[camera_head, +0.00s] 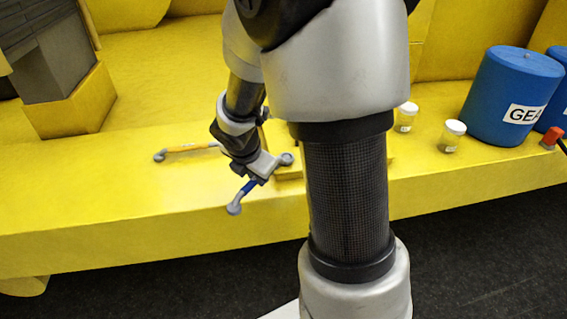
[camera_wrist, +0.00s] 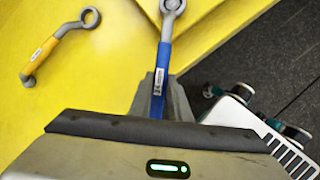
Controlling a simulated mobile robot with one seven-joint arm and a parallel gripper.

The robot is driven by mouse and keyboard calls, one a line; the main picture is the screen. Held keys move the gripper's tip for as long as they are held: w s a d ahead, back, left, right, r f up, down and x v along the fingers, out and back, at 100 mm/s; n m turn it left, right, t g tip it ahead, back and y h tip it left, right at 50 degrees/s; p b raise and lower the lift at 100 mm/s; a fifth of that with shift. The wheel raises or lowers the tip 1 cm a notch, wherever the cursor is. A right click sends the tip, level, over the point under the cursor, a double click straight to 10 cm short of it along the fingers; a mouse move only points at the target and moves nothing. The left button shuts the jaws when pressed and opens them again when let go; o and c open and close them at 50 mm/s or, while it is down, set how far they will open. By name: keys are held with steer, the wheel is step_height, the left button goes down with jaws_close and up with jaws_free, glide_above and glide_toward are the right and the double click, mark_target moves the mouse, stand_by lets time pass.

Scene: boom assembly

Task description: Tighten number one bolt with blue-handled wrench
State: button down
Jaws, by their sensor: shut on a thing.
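The blue-handled wrench (camera_head: 249,187) is in my gripper (camera_head: 262,172), above the front part of the yellow surface. One grey end of it hangs out toward the front edge, and the other ring end is beside a small yellow block. In the wrist view, the blue handle (camera_wrist: 161,66) runs up from between the jaws of my gripper (camera_wrist: 160,97), which are shut on it. Its grey ring at the top is partly cut off by the frame. I cannot make out the number one bolt in either view; my arm hides part of the block.
An orange-handled wrench (camera_head: 190,148) lies to the left on the yellow surface (camera_head: 90,190). Two small white-lidded jars (camera_head: 452,136) and blue drums (camera_head: 510,95) stand at the right. A grey block (camera_head: 58,65) on a yellow base is at the far left. Dark floor lies beyond the front edge.

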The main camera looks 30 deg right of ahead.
steer(key=shift+w, duration=0.1)
stand_by(0.3)
steer(key=shift+w+a+m, duration=0.25)
steer(key=shift+w+m, duration=0.1)
steer(key=shift+m, duration=0.15)
steer(key=shift+w+a+m+h+b, duration=0.2)
steer(key=shift+w+m+h+b, duration=0.1)
steer(key=shift+w+b, duration=0.1)
stand_by(0.4)
steer(key=shift+w+a+m+g, duration=0.15)
steer(key=shift+w+m+g, duration=0.15)
steer(key=shift+w+m, duration=0.1)
stand_by(0.3)
steer(key=shift+w+a+m, duration=0.1)
steer(key=shift+w+m, duration=0.2)
steer(key=shift+w, duration=0.1)
